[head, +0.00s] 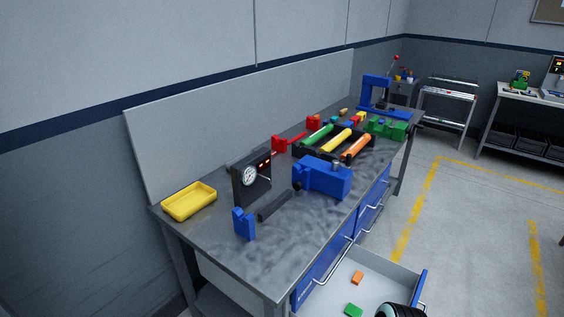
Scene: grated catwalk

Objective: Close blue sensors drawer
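An open drawer (345,271) sticks out from the front of the workbench at the bottom of the head view. Its grey inside shows, with an orange block (357,278) and a green block (353,310) lying in it. Its blue front panel (421,287) stands well out from the bench; the lower part is cut off by the frame edge. Any label on it cannot be read. A dark, rounded piece with a pale rim (400,311), which looks like part of my arm, covers the drawer's near right corner. No gripper fingers show.
Other blue drawers with bar handles (372,207) sit shut along the bench front. The bench top (285,235) holds a yellow tray (189,201), a gauge box (251,177), a blue vise-like block (322,177) and coloured cylinders in a rack. The floor to the right is clear.

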